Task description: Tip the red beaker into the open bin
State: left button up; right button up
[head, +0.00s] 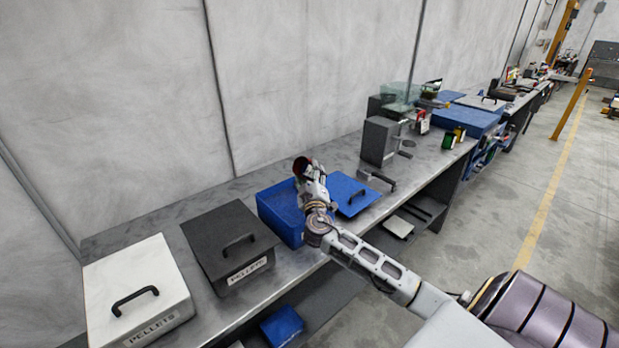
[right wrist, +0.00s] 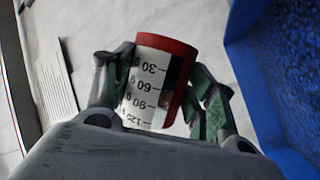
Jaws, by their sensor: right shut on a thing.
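The red beaker (head: 299,166) is held over the bench, near the back edge of the blue bin. In the right wrist view the beaker (right wrist: 185,57) shows a white scale band with black numbers; its contents cannot be seen. My right gripper (head: 307,172) is shut on it, with green-padded fingers (right wrist: 160,95) on either side. The blue bin (head: 277,216) has no lid on it and lies just below the gripper; its blue wall (right wrist: 262,90) fills the right of the wrist view. My left gripper is not in view.
A black lidded bin (head: 215,233) and a white lidded bin (head: 140,275) stand to the left. A grey device (head: 378,142) stands farther right. The wall runs behind the bench.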

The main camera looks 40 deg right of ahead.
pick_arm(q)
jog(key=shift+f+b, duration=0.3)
pick_arm(e)
jog(key=shift+r+n+t, duration=0.25)
jog(key=shift+n+t, duration=0.15)
jog(key=shift+n, duration=0.2)
jog(key=shift+r+n+t, duration=0.15)
jog(key=shift+n+t, duration=0.15)
jog(key=shift+n, duration=0.1)
jog(key=shift+r+n+t+y, duration=0.35)
jog(key=shift+n+t, duration=0.35)
jog(key=shift+n, duration=0.3)
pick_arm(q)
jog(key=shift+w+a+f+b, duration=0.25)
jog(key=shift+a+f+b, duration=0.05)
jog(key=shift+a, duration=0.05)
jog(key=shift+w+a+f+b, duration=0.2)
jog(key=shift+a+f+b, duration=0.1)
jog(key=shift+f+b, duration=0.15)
pick_arm(e)
jog(key=shift+r+n, duration=0.15)
jog(key=shift+n, duration=0.25)
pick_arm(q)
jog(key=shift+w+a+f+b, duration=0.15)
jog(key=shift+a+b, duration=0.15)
pick_arm(e)
jog(key=shift+t, duration=0.3)
